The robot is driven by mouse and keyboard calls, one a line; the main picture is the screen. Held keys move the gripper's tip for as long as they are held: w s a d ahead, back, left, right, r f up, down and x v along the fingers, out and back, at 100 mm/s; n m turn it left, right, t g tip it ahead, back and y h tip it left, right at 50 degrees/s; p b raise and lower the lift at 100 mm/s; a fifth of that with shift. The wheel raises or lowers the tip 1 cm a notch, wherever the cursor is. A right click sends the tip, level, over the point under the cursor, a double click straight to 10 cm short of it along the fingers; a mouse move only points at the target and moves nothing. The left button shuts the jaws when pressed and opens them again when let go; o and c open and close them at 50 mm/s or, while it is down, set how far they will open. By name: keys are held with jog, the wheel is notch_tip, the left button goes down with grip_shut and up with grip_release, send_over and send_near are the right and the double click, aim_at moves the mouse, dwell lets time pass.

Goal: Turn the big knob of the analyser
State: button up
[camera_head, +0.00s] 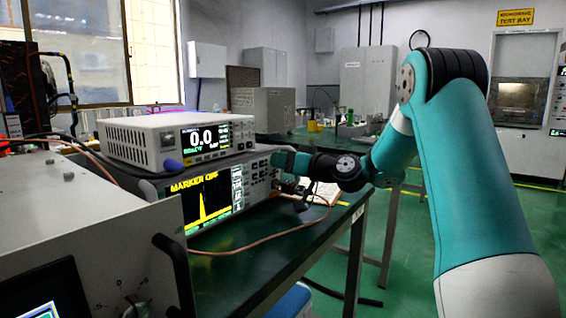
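The analyser (258,168) is the lower instrument on the green bench, with a lit screen reading "MARKER OFF" and a yellow peak trace. Its button panel is at the right of the screen. My gripper (280,160) is at the right part of the analyser's front panel, in front of it or touching it. The big knob cannot be made out; my gripper and wrist cover that part of the panel. The fingertips are too small and hidden to tell whether they are open or shut.
A white instrument (150,135) showing "0.0" sits on top of the analyser. A grey cabinet (75,225) with a black handle stands at the near left. A thin cable (265,238) crosses the green bench (322,228). An open book lies near my wrist. Open floor lies right.

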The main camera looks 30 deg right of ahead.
jog(key=shift+r+m+p, duration=0.1)
jog(key=shift+m+p, duration=0.65)
jog(key=shift+m, duration=0.45)
jog(key=m, duration=0.1)
jog(key=m+p, duration=0.1)
jog(key=shift+f+m, duration=0.2)
jog(key=shift+m, duration=0.1)
jog(key=o, duration=0.9)
jog(key=shift+o, duration=0.2)
